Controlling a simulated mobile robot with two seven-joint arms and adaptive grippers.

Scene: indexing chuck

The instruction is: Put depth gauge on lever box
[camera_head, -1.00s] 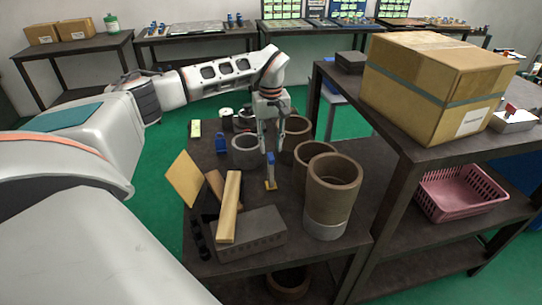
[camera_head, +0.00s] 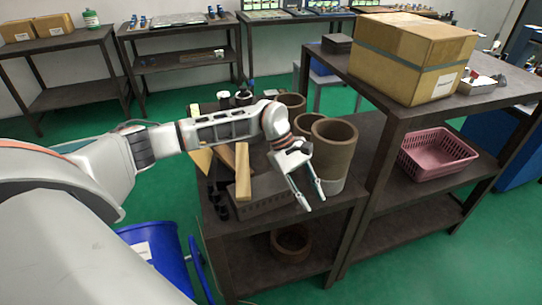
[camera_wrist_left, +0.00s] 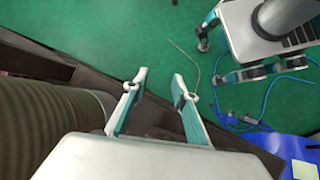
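My left gripper (camera_head: 315,202) hangs past the front edge of the dark table. In the left wrist view its two fingers (camera_wrist_left: 160,78) are apart, with only floor and table edge between them. The depth gauge cannot be made out now; an upright blue piece on a tan base, possibly the gauge, showed on the table earlier, and my left arm now covers that area. A pale box with a dark and reddish top (camera_head: 477,85), probably the lever box, sits on the right-hand table beside a large carton. My right gripper is not in view.
A tall brown cylinder (camera_head: 333,145) stands close beside the left gripper. A wooden bar (camera_head: 243,172) and a grey perforated block (camera_head: 262,190) lie on the same table. The large carton (camera_head: 412,58) takes up much of the right table. A blue bin (camera_head: 155,245) stands on the floor.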

